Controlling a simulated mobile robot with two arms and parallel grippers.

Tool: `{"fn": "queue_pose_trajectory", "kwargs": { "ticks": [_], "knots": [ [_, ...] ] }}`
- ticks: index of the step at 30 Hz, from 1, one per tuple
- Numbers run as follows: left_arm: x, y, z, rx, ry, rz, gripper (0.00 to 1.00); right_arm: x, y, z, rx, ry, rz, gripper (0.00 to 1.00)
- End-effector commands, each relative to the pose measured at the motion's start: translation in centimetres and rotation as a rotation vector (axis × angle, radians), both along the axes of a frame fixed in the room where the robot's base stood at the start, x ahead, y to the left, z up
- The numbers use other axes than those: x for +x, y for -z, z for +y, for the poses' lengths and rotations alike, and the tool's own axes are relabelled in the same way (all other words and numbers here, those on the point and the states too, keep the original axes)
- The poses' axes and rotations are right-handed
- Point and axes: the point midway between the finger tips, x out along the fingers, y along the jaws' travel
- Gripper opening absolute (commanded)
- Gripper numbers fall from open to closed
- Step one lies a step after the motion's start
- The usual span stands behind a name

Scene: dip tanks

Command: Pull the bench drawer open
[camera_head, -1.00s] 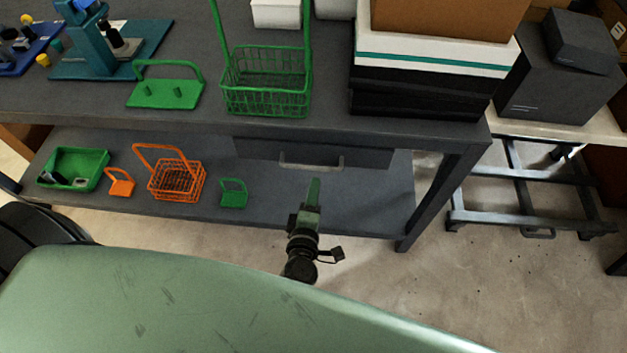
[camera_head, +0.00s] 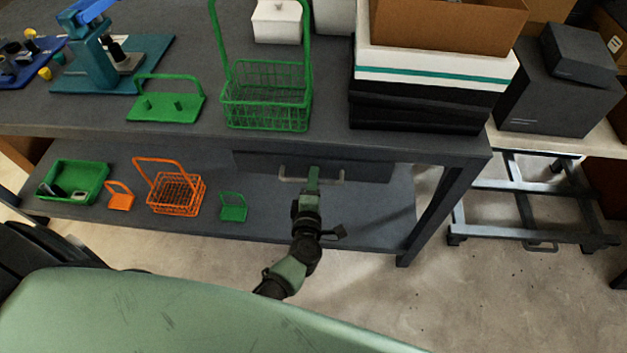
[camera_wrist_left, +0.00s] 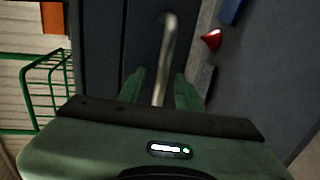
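The bench drawer (camera_head: 375,167) is a dark grey front under the bench top, and it looks shut. Its pale metal bar handle (camera_head: 298,180) is in the middle of the front; it also shows in the left wrist view (camera_wrist_left: 170,40). My left gripper (camera_head: 313,174) is at the handle in the head view. In the left wrist view its two green fingers (camera_wrist_left: 160,88) stand apart, one on each side of the handle bar, with gaps visible. The fingers hide part of the handle in the head view. My right gripper is not in view.
The bench top (camera_head: 330,142) holds a green wire basket (camera_head: 265,105) and stacked boxes (camera_head: 425,105). The lower shelf (camera_head: 375,225) holds an orange basket (camera_head: 176,195), a green tray (camera_head: 75,178) and small holders. A bench leg (camera_head: 440,200) stands to the right.

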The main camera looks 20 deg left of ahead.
Motion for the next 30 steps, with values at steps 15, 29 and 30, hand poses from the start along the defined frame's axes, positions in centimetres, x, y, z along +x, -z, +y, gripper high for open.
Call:
{"fn": "queue_pose_trajectory", "kwargs": {
  "ticks": [15,29,30],
  "knots": [
    [-0.06,0.03,-0.01,0.000,0.001,0.001,0.00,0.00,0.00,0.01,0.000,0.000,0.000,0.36],
    [-0.07,0.05,-0.04,0.000,0.001,0.001,0.00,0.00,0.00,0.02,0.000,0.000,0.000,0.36],
    [-0.08,0.06,-0.04,0.000,0.001,0.001,0.00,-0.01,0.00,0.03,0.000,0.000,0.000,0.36]
  ]
}}
